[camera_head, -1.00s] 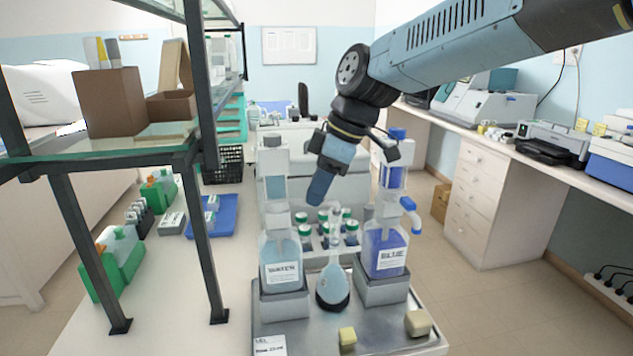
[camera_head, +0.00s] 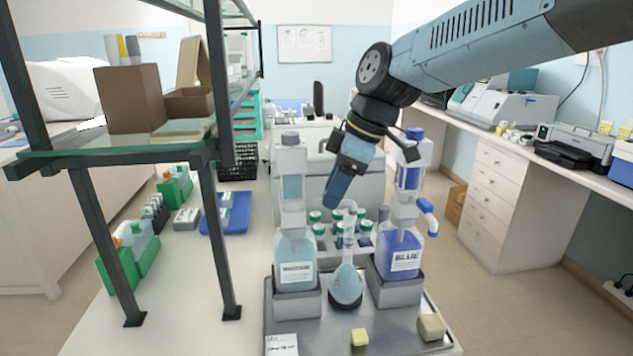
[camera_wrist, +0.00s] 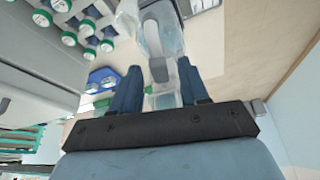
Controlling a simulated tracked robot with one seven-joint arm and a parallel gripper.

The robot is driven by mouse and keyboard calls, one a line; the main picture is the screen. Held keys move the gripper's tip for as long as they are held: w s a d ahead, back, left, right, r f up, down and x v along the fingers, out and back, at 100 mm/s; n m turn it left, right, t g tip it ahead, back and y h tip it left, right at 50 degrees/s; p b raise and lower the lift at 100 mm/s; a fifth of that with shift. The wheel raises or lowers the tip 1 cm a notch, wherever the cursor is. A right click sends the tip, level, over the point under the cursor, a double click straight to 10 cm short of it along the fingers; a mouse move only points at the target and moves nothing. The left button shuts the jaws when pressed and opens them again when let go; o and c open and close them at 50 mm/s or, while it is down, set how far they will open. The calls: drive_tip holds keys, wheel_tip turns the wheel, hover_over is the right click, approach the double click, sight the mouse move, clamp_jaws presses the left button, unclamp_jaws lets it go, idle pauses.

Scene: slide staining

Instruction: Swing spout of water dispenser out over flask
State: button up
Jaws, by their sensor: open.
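The water dispenser (camera_head: 295,252), a clear bottle labelled WATER with a grey cap, stands upright on a grey block at the left of the metal tray. The flask (camera_head: 346,287), round and part filled with pale liquid, stands between it and the blue dispenser (camera_head: 400,250). A pale curved piece (camera_head: 351,207) shows above the flask's neck; I cannot tell whether it is the water spout. My gripper (camera_head: 331,200) points down beside the water dispenser's upper right, above the flask. In the wrist view, its two fingers (camera_wrist: 158,85) are apart, with clear dispenser-like parts (camera_wrist: 163,42) beyond them.
Green-capped bottles (camera_head: 340,232) stand behind the flask. Two yellowish blocks (camera_head: 360,337) (camera_head: 431,327) sit at the tray's front. A glass-shelved rack (camera_head: 110,152) rises at the left.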

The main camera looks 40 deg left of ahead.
drive_tip(key=v, duration=1.3)
drive_tip(key=shift+w+r, duration=0.2)
drive_tip(key=shift+r, duration=0.1)
drive_tip(key=shift+d, duration=0.1)
